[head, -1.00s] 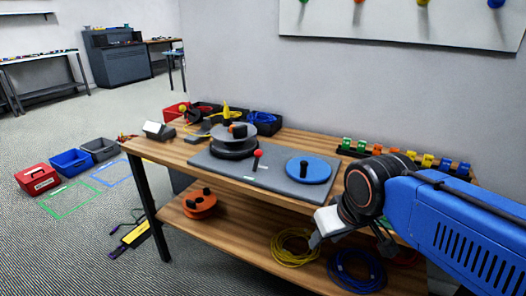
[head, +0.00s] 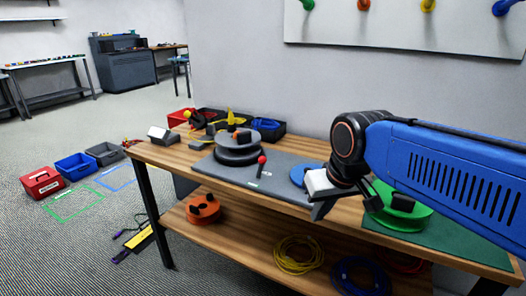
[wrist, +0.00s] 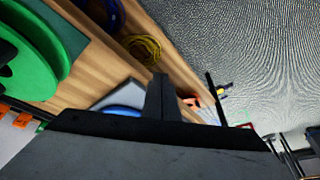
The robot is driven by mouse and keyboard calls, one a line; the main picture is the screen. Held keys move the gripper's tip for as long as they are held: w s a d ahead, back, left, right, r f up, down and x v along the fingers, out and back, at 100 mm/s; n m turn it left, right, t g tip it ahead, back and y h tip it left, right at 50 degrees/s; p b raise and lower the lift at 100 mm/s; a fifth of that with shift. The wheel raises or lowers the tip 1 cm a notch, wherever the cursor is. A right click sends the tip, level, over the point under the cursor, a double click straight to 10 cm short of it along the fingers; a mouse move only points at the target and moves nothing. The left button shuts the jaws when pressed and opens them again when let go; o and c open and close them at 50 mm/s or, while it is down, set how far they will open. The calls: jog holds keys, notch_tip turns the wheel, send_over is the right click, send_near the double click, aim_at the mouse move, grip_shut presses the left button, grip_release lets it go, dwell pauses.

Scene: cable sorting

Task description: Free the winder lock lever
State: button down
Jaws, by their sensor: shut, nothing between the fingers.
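The winder lock lever (head: 260,167) is a short dark stem with a red ball knob. It stands on the grey base plate (head: 225,175) on the bench, in front of the stacked grey and black winder drum (head: 237,148). A blue disc (head: 298,176) lies on the plate's right part, partly hidden by my gripper (head: 318,211). My gripper is right of the lever and apart from it, over the bench's front edge. In the wrist view the dark fingers (wrist: 161,95) are together and empty. The lever cannot be made out there.
A green reel (head: 400,208) lies on a green mat (head: 452,238) under my forearm. Bins (head: 265,130) stand at the bench's back. An orange reel (head: 203,208) and yellow cable coil (head: 298,255) are on the lower shelf. The floor left of the bench has open room.

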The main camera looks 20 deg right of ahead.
jog(key=w+a+r+m+g, duration=0.1)
jog(key=w+r, duration=0.4)
jog(key=w, duration=0.3)
jog(key=w+a+r, duration=0.1)
jog(key=w+r, duration=0.3)
jog(key=w, duration=0.3)
notch_tip(320, 180, up, 4)
jog(key=m+g, duration=0.1)
send_over(260, 168)
jog(key=w+d, duration=0.4)
jog(key=w, duration=0.2)
jog(key=shift+a+y, duration=0.1)
jog(key=shift+y, duration=0.3)
jog(key=shift+f, duration=0.1)
jog(key=x, duration=1)
jog(key=shift+s, duration=0.15)
jog(key=shift+s+a+r, duration=0.1)
jog(key=shift+s+r, duration=0.05)
jog(key=shift+s, duration=0.4)
jog(key=shift+s+a+r, duration=0.1)
jog(key=shift+s+r, duration=0.05)
jog(key=shift+s, duration=0.35)
jog(key=shift+s+a+r, duration=0.1)
jog(key=shift+s+a, duration=0.1)
jog(key=shift+s, duration=0.65)
jog(key=shift+r, duration=0.1)
